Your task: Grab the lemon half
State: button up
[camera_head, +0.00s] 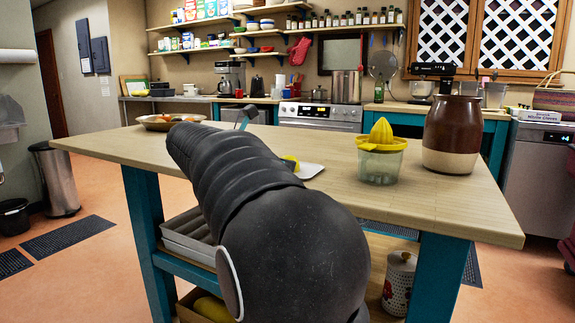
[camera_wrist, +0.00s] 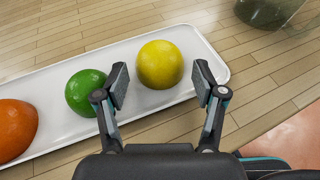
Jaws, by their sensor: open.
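The lemon half (camera_wrist: 161,64), yellow and domed side up, sits near the right end of a long white tray (camera_wrist: 208,52) in the wrist view. A green lime half (camera_wrist: 84,92) and an orange half (camera_wrist: 15,128) lie to its left on the tray. My gripper (camera_wrist: 161,82) is open, with its left finger between lime and lemon and its right finger to the right of the lemon. Whether the fingers touch the lemon I cannot tell. In the head view my arm hides the gripper and most of the tray (camera_head: 312,171); a bit of yellow fruit shows beside it.
A yellow-topped citrus juicer (camera_head: 381,160) and a brown and cream crock (camera_head: 451,135) stand right of the tray on the wooden island top (camera_head: 430,198). A fruit bowl (camera_head: 158,124) stands at the far left end. The tabletop's edge lies close to the tray's near side.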

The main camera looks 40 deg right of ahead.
jog(key=shift+x, duration=1.05)
jog(key=c, duration=0.9)
jog(key=shift+c, duration=0.2)
